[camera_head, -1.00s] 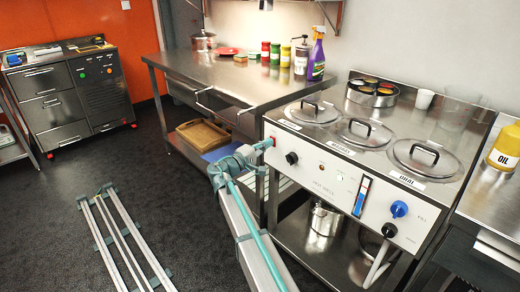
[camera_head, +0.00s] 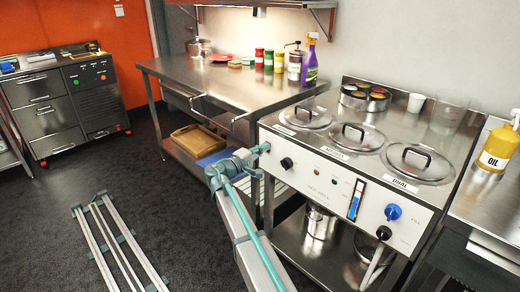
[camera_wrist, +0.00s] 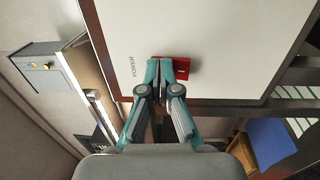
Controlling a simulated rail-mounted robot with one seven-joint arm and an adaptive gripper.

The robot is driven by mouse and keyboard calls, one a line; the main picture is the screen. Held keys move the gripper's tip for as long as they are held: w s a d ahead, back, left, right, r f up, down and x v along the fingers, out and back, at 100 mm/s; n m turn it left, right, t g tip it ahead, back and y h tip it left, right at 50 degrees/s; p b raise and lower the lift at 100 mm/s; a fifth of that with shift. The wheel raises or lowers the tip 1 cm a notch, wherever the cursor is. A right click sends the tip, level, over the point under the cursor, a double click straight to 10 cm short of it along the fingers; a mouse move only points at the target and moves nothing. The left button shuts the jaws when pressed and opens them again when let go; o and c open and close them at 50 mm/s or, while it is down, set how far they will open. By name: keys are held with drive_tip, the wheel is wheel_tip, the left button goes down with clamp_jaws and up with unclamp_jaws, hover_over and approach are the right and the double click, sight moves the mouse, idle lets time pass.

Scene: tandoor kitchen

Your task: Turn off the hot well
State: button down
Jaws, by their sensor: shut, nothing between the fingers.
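The hot well (camera_head: 345,185) is a steel counter unit with three lidded pots on top and a pale front panel. The panel holds a black knob (camera_head: 287,163), two small indicator lights, of which the green one (camera_head: 333,183) looks dark, and a blue fill knob (camera_head: 393,212). The red power switch (camera_wrist: 184,71) is beside the POWER label, at the panel's left end in the head view (camera_head: 265,147). My gripper (camera_wrist: 167,66) is shut and empty, its fingertips right beside the switch and partly covering it. I cannot tell if they touch it.
A steel table (camera_head: 215,77) with bottles and jars stands left of the hot well. A wooden tray (camera_head: 198,138) is on its lower shelf. An oil dispenser (camera_head: 497,152) stands on the counter at the right. The dark floor has open room at the left.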

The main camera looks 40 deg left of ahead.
drive_tip(key=s+a+r, duration=0.1)
drive_tip(key=s+a, duration=0.1)
drive_tip(key=s, duration=1.1)
drive_tip(key=shift+s+r, duration=0.35)
drive_tip(key=shift+s, duration=0.05)
